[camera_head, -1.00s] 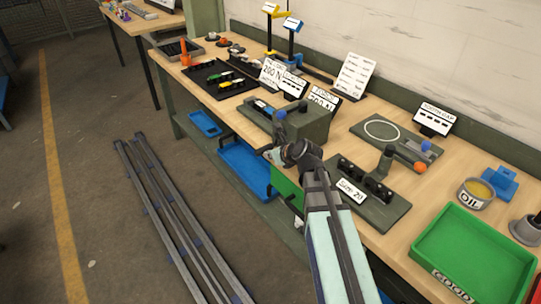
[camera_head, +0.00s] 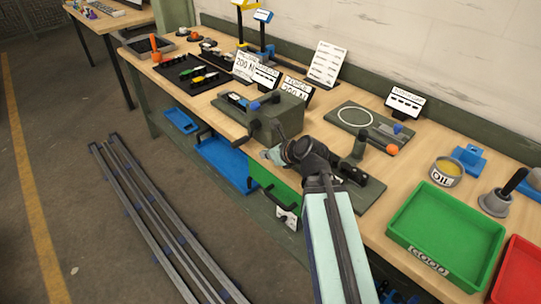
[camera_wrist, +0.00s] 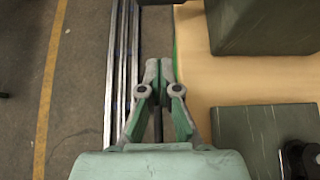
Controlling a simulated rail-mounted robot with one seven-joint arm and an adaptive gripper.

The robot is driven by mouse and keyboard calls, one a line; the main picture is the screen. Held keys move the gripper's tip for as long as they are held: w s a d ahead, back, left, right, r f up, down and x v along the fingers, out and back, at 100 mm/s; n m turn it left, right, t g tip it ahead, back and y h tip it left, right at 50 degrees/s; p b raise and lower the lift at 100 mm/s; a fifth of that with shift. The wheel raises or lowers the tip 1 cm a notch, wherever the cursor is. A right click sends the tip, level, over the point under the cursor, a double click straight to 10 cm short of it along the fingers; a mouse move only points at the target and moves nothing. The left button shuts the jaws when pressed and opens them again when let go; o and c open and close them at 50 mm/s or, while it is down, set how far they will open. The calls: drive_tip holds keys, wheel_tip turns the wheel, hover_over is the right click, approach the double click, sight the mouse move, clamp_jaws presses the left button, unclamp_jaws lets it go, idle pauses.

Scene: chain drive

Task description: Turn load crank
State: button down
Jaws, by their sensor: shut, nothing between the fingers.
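A dark green machine block (camera_head: 277,120) stands on the bench, with a blue knob (camera_head: 255,106) at its left side. What looks like a dark crank handle (camera_head: 240,141) sticks out from its front left, over the bench edge. My gripper (camera_head: 268,154) is just in front of the block, to the right of the crank handle and apart from it. In the wrist view my gripper (camera_wrist: 159,66) is shut with its fingertips together and empty, over the bench's front edge. The block (camera_wrist: 262,25) is at the upper right there; the crank handle is not seen in that view.
A flat green fixture (camera_head: 368,196) with black parts lies right of my gripper, partly hidden by my arm. A blue tray (camera_head: 225,165) sits below the bench. Metal rails (camera_head: 150,215) lie on the floor.

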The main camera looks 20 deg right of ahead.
drive_tip(key=b, duration=0.4)
drive_tip(key=shift+w+d+f, duration=0.1)
drive_tip(key=shift+w+f, duration=0.05)
drive_tip(key=shift+f, duration=0.05)
drive_tip(key=b+v, duration=0.2)
drive_tip(key=b, duration=0.6)
